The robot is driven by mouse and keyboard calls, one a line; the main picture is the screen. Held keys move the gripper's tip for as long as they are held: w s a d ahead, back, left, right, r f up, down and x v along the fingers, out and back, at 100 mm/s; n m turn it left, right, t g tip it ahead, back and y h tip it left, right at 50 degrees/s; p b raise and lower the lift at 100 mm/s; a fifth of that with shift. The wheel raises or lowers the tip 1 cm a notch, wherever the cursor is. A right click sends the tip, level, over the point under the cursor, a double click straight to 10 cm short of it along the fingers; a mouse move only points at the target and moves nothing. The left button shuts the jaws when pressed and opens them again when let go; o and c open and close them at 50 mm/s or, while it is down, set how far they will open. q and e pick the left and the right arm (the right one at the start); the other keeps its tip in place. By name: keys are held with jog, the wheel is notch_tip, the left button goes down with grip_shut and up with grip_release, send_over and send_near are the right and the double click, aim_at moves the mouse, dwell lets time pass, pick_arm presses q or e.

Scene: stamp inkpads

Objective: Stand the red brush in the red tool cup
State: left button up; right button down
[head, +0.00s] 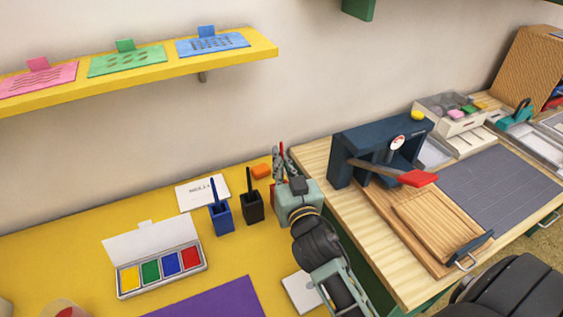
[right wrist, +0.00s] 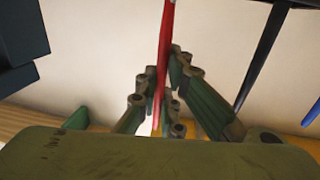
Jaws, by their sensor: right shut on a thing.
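My right gripper (head: 281,162) is shut on the red brush (head: 283,147), with its fingers pointing toward the wall. In the right wrist view the red brush (right wrist: 165,45) stands nearly upright between the fingers (right wrist: 168,85). A sliver of red (head: 272,187) shows at the left edge of my right gripper; it looks like the red tool cup, mostly hidden behind the gripper. I cannot tell whether the brush's lower end is inside the cup. My left gripper is not in view.
A black cup (head: 252,209) with a black brush and a blue cup (head: 220,219) with a blue brush stand just left of my gripper. An orange block (head: 261,171) lies behind. A dark blue press (head: 365,150) stands to the right. An ink pad box (head: 160,285) is front left.

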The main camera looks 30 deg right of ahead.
jog(key=shift+f, duration=0.55)
jog(key=c, duration=1.8)
grip_release()
jog(key=shift+s, duration=0.1)
jog(key=shift+v, duration=3.65)
jog(key=shift+a, duration=0.1)
